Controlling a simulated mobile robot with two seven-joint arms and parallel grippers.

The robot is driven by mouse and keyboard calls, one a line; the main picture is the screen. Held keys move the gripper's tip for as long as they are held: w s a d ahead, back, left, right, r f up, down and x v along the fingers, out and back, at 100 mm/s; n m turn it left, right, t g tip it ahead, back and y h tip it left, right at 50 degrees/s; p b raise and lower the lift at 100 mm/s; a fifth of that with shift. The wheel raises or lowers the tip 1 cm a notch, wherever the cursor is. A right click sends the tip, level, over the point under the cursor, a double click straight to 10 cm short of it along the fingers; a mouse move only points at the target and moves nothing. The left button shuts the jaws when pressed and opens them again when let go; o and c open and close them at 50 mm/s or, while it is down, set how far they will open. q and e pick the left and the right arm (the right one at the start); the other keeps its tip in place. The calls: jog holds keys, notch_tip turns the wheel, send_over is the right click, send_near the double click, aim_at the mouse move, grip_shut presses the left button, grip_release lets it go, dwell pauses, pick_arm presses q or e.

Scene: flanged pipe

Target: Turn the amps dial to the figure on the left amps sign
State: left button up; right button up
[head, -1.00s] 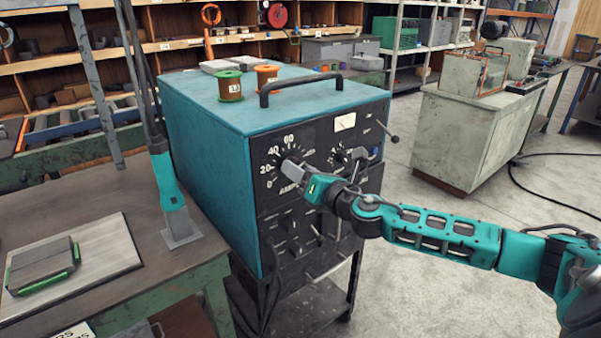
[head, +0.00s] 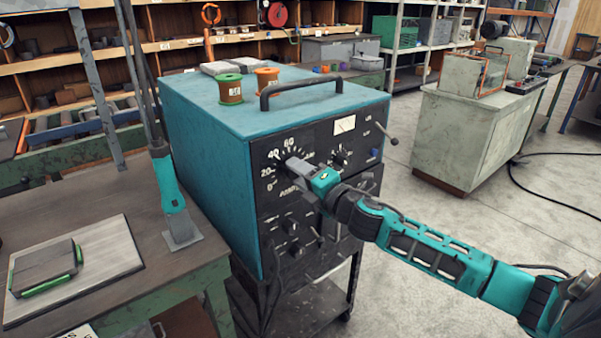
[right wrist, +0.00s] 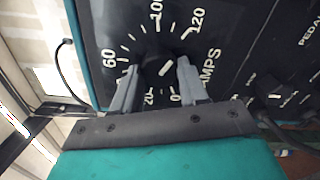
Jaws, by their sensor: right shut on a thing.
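The black amps dial (head: 291,163) is on the front of the teal welding machine (head: 205,155), with white figures around it. In the right wrist view its knob (right wrist: 160,66) sits between the fingers of my right gripper (right wrist: 155,80), and a short white line on it slants from lower left to upper right. My right gripper (head: 297,166) is shut on the knob and covers part of the scale. A white sign (head: 80,332) is cut off by the bottom edge of the head view; its figure cannot be read.
A green spool (head: 230,88) and an orange spool (head: 267,77) stand on the machine near its black handle (head: 302,92). A lever (head: 388,134) sticks out at the panel's right. A workbench (head: 115,190) stands close on the left. The floor to the right is open.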

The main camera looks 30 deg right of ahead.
jog(key=shift+m, duration=0.4)
jog(key=o, duration=1.1)
jog(key=shift+c, duration=0.2)
jog(key=shift+s, duration=0.1)
jog(key=s+d, duration=0.1)
jog(key=s, duration=1.1)
jog(key=shift+s+b, duration=0.35)
jog(key=shift+b, duration=0.05)
